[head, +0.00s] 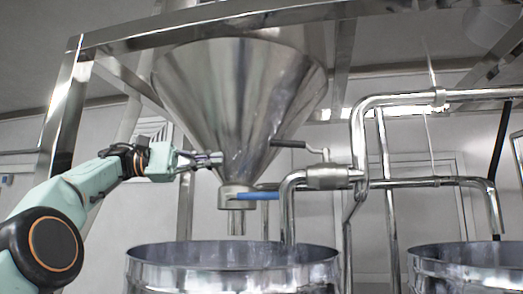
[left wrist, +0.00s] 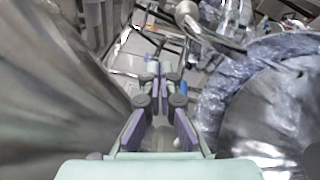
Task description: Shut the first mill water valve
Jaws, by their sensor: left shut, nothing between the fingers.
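The water valve (head: 326,177) sits on the steel pipe right of the hopper outlet. Its dark lever (head: 289,144) points left, toward the hopper cone. A second valve with a blue lever (head: 257,195) is on the hopper outlet (head: 236,197); this lever points right. My left gripper (head: 217,159) is shut and empty, in front of the lower left side of the hopper cone. It is left of both levers and apart from them. In the left wrist view its fingers (left wrist: 158,70) are together. My right gripper is not in view.
The steel hopper (head: 240,85) hangs in a metal frame (head: 200,22). An open steel drum (head: 235,255) stands below the outlet, and another drum (head: 465,265) stands at the right. Bent pipes (head: 358,130) run between them. Free room lies left of the outlet.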

